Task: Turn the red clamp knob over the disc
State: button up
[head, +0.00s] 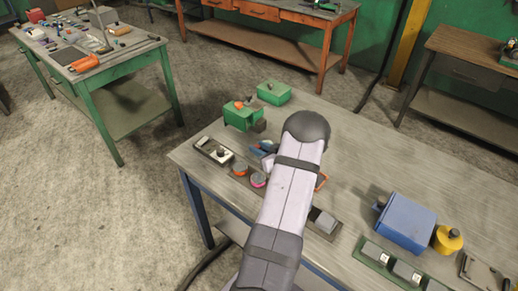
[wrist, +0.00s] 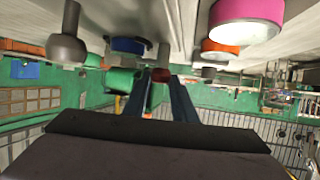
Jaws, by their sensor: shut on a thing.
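In the wrist view, the red clamp knob (wrist: 160,75) shows as a small dark red shape between the tips of my gripper (wrist: 161,83), which is shut on it. The knob is small there, and its turn angle cannot be read. In the head view, my arm hides the knob. The wrist view also shows a blue-rimmed disc (wrist: 128,45) near the fingers, an orange one (wrist: 222,49) and a larger pink one (wrist: 245,22). The orange disc (head: 239,170) and pink disc (head: 258,180) also show in the head view. Which disc lies under the knob is hidden.
Green blocks (head: 242,116) stand behind the discs, one with an orange top. A grey fixture (head: 214,150) lies at the table's left edge. A blue box (head: 405,221) and a yellow cylinder (head: 447,239) stand at right. The table (head: 375,150) is clear behind the blue box.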

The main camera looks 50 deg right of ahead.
jog(key=shift+r+y, duration=0.1)
jog(key=shift+y, duration=0.2)
jog(key=o, duration=1)
jog(key=shift+o, duration=0.2)
jog(key=b+v, duration=0.2)
jog(key=v, duration=0.5)
jog(key=shift+s, duration=0.2)
jog(key=shift+w, duration=0.1)
